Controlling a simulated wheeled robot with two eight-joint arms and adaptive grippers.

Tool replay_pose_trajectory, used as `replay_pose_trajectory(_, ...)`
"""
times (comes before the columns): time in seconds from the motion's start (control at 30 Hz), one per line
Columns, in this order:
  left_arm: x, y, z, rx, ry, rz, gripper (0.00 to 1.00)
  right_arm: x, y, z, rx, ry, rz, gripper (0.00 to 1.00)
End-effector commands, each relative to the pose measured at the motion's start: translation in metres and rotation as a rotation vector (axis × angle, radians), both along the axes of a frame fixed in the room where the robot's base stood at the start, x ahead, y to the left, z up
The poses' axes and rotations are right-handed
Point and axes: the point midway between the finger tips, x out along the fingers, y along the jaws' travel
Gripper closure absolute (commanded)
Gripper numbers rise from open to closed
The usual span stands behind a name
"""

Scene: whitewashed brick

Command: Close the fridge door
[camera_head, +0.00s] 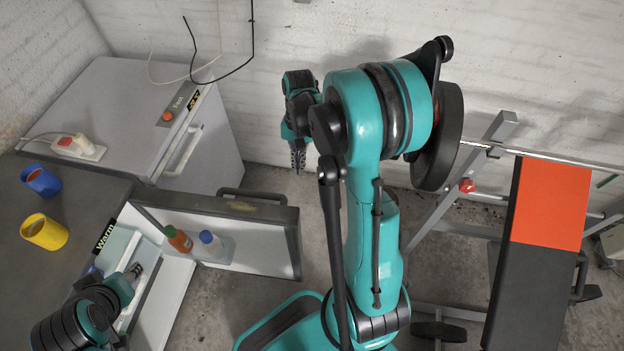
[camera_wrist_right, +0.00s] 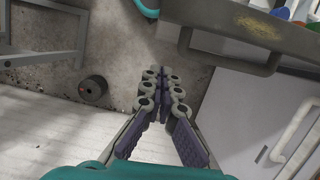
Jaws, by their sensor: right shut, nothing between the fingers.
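The fridge door (camera_head: 228,242) stands open in the head view, sticking out to the right from the dark-topped fridge (camera_head: 62,277) labelled "Warm". Bottles stand in its inner shelf, and its dark handle (camera_head: 252,195) is on the far side. My right gripper (camera_head: 298,168) is shut and empty, above the floor beyond the door's free end, apart from it. In the right wrist view the shut fingers (camera_wrist_right: 160,88) point towards the floor, with the door's top edge (camera_wrist_right: 225,18) and handle (camera_wrist_right: 232,62) at upper right. My left gripper (camera_head: 132,272) is by the fridge opening, partly hidden; its jaws are unclear.
A white cabinet (camera_head: 110,110) with a bar handle stands behind the door at the left. Blue (camera_head: 42,181) and yellow (camera_head: 44,231) cups stand on the fridge top. A weight bench (camera_head: 540,250) is at the right. Floor between door and bench is partly clear.

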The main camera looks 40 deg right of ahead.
Motion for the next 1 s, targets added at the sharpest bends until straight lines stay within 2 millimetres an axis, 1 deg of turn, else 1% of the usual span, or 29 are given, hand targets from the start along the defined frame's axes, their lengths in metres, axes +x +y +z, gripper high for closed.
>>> replay_pose_trajectory(0.03,0.000,0.000,-0.006,0.000,0.000,0.000,0.60,-0.001,0.002,-0.011,-0.001,-0.001,0.001,1.00)
replay_pose_trajectory(0.3,0.000,0.000,-0.030,0.000,0.000,0.000,0.60,-0.011,0.011,-0.068,0.000,-0.002,0.002,1.00)
replay_pose_trajectory(0.43,0.000,0.000,-0.041,0.000,0.000,0.000,0.60,-0.015,0.016,-0.092,-0.001,-0.003,0.003,1.00)
replay_pose_trajectory(0.5,0.000,0.000,-0.042,0.000,0.000,0.000,0.60,-0.025,0.026,-0.088,-0.001,-0.003,0.004,1.00)
replay_pose_trajectory(0.7,0.000,0.000,-0.047,0.000,0.000,0.000,0.60,-0.040,0.041,-0.086,-0.001,-0.003,0.004,1.00)
replay_pose_trajectory(1.0,0.000,0.000,-0.047,0.000,0.000,0.000,0.60,-0.043,0.044,-0.085,-0.001,-0.003,0.002,1.00)
